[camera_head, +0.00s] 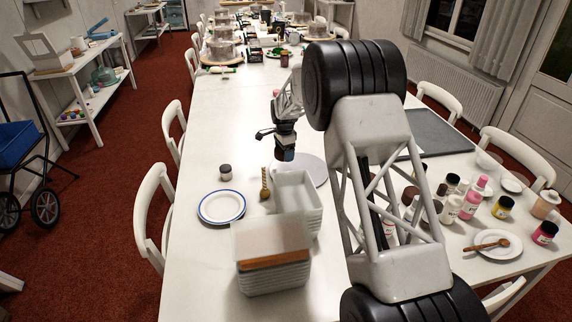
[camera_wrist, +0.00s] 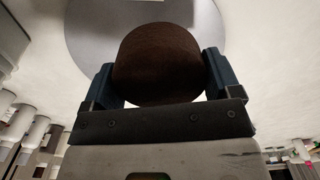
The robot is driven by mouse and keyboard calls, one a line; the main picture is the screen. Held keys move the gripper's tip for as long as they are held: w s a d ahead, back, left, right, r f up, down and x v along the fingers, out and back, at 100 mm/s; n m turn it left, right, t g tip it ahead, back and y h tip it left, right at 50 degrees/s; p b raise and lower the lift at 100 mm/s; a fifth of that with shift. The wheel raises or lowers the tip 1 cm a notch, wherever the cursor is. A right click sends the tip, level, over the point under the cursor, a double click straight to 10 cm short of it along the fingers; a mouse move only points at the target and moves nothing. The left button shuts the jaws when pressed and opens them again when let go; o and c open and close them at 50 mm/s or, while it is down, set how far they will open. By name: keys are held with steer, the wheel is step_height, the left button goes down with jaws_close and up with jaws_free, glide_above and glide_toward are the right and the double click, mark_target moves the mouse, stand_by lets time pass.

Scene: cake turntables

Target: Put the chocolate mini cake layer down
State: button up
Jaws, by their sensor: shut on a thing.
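The chocolate mini cake layer (camera_wrist: 158,62) is a dark brown round in the wrist view. My gripper (camera_wrist: 160,75) is shut on it, with one blue-grey finger on each side. In the head view my gripper (camera_head: 285,150) points down over a pale round turntable plate (camera_head: 312,170), and the layer there is dark and hard to make out. The grey disc of the plate (camera_wrist: 85,35) shows behind the layer in the wrist view. I cannot tell whether the layer touches the plate.
White stacked containers (camera_head: 298,190) and a lidded box (camera_head: 272,250) stand in front of my gripper. A blue-rimmed plate (camera_head: 222,206), a small jar (camera_head: 226,172) and a honey-coloured dipper (camera_head: 265,184) are to the left. Several paint-like bottles (camera_head: 470,205) crowd the right.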

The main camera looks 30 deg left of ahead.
mark_target(284, 168)
steer(key=shift+f, duration=1.05)
steer(key=shift+f, duration=0.1)
steer(key=shift+f, duration=1.8)
steer(key=shift+f, duration=0.1)
steer(key=o, duration=0.8)
steer(key=shift+c, duration=0.2)
steer(key=shift+r, duration=6.1)
